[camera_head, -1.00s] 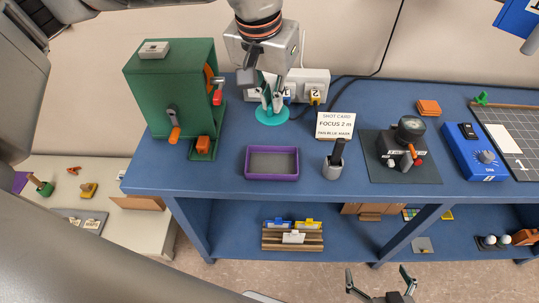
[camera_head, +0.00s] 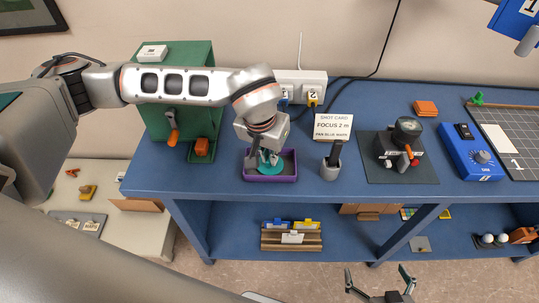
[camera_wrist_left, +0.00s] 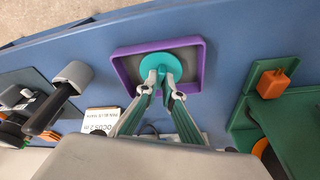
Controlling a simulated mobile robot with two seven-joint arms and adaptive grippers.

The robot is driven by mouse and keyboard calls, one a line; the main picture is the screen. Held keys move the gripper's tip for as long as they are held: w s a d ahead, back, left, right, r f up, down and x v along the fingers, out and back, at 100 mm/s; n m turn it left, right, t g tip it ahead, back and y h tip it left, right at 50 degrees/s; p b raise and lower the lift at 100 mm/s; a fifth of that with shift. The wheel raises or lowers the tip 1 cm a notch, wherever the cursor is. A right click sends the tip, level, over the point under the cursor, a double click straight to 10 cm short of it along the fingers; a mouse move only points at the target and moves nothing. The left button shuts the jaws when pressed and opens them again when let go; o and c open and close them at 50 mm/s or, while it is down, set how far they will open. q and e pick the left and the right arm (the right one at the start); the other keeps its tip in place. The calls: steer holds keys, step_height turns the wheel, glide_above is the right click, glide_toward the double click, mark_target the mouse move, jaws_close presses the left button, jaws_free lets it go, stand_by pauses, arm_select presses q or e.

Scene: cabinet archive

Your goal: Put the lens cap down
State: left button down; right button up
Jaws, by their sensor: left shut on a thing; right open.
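The lens cap is a teal disc (camera_head: 270,162) at the purple-rimmed tray (camera_head: 270,179). My left gripper (camera_head: 263,158) is shut on it. In the left wrist view the cap (camera_wrist_left: 153,66) shows between the fingertips (camera_wrist_left: 158,82), over the grey floor of the tray (camera_wrist_left: 203,60), near its middle. I cannot tell whether the cap touches the tray floor. My right gripper (camera_head: 381,280) is open and empty at the bottom of the head view, in front of the bench.
A grey cup with a dark handle (camera_head: 331,168) stands just right of the tray, with the shot card (camera_head: 333,127) behind it. The green cabinet (camera_head: 150,110) is at left, partly behind my arm. A camera-like device on a dark mat (camera_head: 375,172) is further right.

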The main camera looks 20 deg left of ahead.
mark_target(265, 174)
arm_select(q)
steer(key=shift+f, duration=0.2)
steer(key=shift+f, duration=0.2)
steer(key=c, duration=2.2)
jaws_free()
steer(key=shift+r, duration=0.1)
steer(key=shift+r, duration=0.5)
steer(key=b+v, duration=0.1)
steer(key=v, duration=1)
steer(key=shift+s+r, duration=0.1)
steer(key=shift+s, duration=0.05)
